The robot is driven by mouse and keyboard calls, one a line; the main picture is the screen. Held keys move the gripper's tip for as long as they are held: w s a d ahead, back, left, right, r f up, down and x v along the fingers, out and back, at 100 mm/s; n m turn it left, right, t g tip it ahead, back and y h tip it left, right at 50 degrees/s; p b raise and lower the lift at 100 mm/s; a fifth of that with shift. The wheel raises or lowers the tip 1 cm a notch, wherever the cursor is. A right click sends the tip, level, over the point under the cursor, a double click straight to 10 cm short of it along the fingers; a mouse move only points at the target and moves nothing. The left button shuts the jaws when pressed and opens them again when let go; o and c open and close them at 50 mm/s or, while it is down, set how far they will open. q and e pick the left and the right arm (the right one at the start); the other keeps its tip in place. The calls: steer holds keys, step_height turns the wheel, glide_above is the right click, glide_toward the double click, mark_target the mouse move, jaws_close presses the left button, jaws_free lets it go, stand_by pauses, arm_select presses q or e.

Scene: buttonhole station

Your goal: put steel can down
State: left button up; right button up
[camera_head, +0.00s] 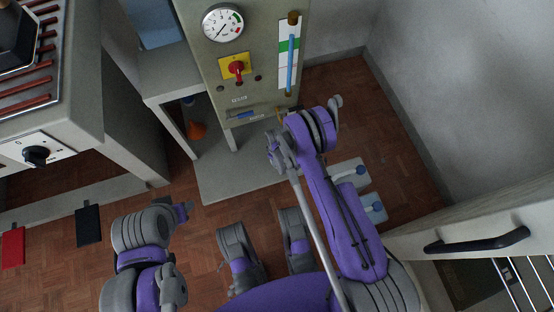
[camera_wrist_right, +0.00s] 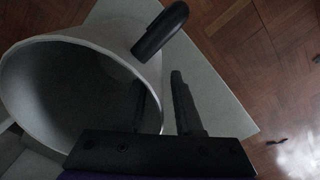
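The steel can (camera_wrist_right: 70,42) is large in the right wrist view, a pale grey cylinder with its wide dark mouth facing the camera. A short black handle (camera_wrist_right: 160,32) sticks out at its rim. My right gripper (camera_wrist_right: 158,80) has its two dark fingers apart, one in front of the can's mouth and one just outside its wall. A gap shows between the outer finger and the wall. The can cannot be made out in the head view, where my right arm covers that area. My left gripper (camera_head: 184,212) is low at left over the floor; its fingers are too small to read.
A pale slab (camera_head: 232,180) lies below the panel with the gauge (camera_head: 222,22), red knob (camera_head: 237,68) and sight tube (camera_head: 290,60). An orange cone (camera_head: 196,130) stands under the bench. A black-handled drawer (camera_head: 477,242) is at right.

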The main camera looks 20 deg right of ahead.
steer(key=shift+r, duration=0.1)
step_height(320, 180, up, 12)
steer(key=p, duration=0.3)
steer(key=shift+r, duration=0.2)
steer(key=s+d+r+m+t, duration=0.1)
steer(key=s+r+m, duration=0.1)
steer(key=r, duration=0.9)
steer(key=s+d+r+m+t, duration=0.1)
steer(key=s+d+r+m, duration=0.1)
steer(key=r, duration=0.9)
steer(key=s+d+r+m+t, duration=0.1)
steer(key=s+r+m, duration=0.1)
steer(key=s+r, duration=0.3)
steer(key=s+r+m+t, duration=0.1)
steer(key=s+r, duration=0.4)
steer(key=s, duration=0.7)
steer(key=shift+s+d+r+m, duration=0.25)
steer(key=shift+d+m, duration=0.15)
steer(key=shift+m, duration=0.3)
